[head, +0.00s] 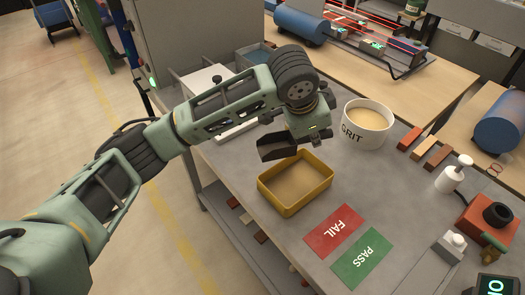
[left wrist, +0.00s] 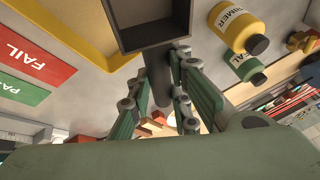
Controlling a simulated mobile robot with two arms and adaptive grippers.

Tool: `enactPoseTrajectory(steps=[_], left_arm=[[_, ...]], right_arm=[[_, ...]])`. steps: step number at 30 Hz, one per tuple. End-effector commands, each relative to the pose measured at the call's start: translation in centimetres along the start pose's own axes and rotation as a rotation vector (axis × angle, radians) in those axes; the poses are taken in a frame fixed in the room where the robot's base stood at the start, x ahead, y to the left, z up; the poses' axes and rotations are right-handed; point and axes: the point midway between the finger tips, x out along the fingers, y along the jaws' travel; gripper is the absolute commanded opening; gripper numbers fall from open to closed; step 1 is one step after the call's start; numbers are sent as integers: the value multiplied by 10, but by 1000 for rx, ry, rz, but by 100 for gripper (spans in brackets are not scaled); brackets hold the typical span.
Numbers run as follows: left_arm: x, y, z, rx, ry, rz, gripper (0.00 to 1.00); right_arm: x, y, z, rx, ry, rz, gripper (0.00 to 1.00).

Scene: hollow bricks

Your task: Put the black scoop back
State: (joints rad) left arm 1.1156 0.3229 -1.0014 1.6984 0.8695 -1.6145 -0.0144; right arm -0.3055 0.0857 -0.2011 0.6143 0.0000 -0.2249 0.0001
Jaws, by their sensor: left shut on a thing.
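My left gripper (head: 301,136) is shut on the handle of the black scoop (head: 277,149). The scoop is held in the air near the back-left edge of the yellow tray (head: 316,192). In the left wrist view the scoop's bowl (left wrist: 155,36) looks dark and empty, and its handle runs between the fingers (left wrist: 180,85). The tray's yellow rim (left wrist: 83,40) shows beside it there. The tray's floor is tan. A white tub marked GRIT (head: 352,133), filled with tan grit, stands to the right of the gripper. My right gripper is not in view.
A red FAIL card (head: 334,231) and a green PASS card (head: 362,260) lie before the tray. Several bricks (head: 423,147), a white pump bottle (head: 451,177) and a red device (head: 485,222) are at right. Yellow PRIMER (left wrist: 228,22) and green SEAL (left wrist: 238,67) bottles show in the wrist view.

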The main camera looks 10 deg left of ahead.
Motion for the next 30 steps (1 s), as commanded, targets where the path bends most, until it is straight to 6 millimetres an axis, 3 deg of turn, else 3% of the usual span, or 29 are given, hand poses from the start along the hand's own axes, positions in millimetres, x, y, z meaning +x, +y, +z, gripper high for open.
enactPoseTrajectory(steps=[5, 13, 20, 25, 30], left_arm=[[20, -30, 34, -8, -7, -3, 0], [48, -63, 72, -5, -5, -2, 0], [63, -66, 84, -3, -4, -1, 0], [84, -60, 92, -2, -3, -2, 0], [90, -58, 94, -1, -1, -3, 0]], right_arm=[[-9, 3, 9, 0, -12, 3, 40], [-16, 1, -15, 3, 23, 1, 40], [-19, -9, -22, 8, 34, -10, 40], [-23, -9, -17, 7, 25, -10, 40], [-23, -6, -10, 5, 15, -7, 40]])
